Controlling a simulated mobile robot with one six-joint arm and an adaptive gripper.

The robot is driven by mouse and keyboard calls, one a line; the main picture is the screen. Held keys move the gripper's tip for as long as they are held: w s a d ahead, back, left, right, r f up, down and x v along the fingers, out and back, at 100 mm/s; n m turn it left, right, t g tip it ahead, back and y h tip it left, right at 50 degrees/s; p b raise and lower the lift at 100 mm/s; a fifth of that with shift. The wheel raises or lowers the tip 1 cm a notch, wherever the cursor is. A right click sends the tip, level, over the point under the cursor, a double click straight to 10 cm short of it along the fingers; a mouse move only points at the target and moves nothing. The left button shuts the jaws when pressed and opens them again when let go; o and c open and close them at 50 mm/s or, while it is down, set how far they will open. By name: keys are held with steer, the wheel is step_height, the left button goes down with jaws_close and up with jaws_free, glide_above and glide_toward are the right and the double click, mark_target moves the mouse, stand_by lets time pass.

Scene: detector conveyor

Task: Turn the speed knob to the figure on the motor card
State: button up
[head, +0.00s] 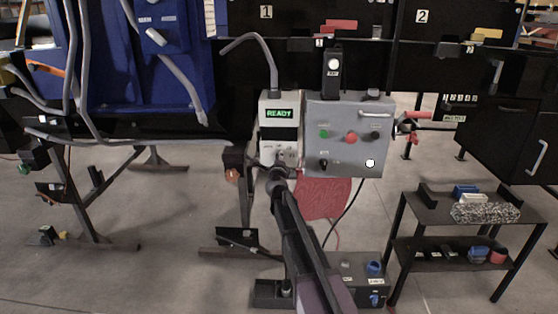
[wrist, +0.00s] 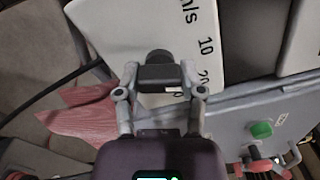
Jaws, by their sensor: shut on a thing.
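The black speed knob (wrist: 158,60) sits on a white panel face (wrist: 118,22) in the wrist view. Printed "m/s", "10" and a partly covered "20" show beside it. My gripper (wrist: 158,76) is shut on the knob, one finger on each side. The knob's pointer is not visible, so its setting cannot be told. In the head view my gripper (head: 270,174) is at the lower part of the pale box with a green "READY" display (head: 279,113); my arm hides the knob there. I cannot make out a motor card or its figure.
A grey control box (head: 348,118) with green, red and black buttons stands right beside the pale box. A red cloth (head: 325,198) hangs below it. A black two-level table (head: 428,212) with small items stands at right. Open floor (head: 170,215) lies at left.

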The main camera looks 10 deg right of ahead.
steer(key=m, duration=0.5)
steer(key=shift+w, duration=0.15)
stand_by(0.4)
steer(key=o, duration=1.2)
steer(key=shift+c, duration=0.2)
steer(key=shift+s, duration=0.2)
steer(key=v, duration=1.1)
steer(key=shift+s, duration=0.35)
steer(key=shift+a, duration=0.15)
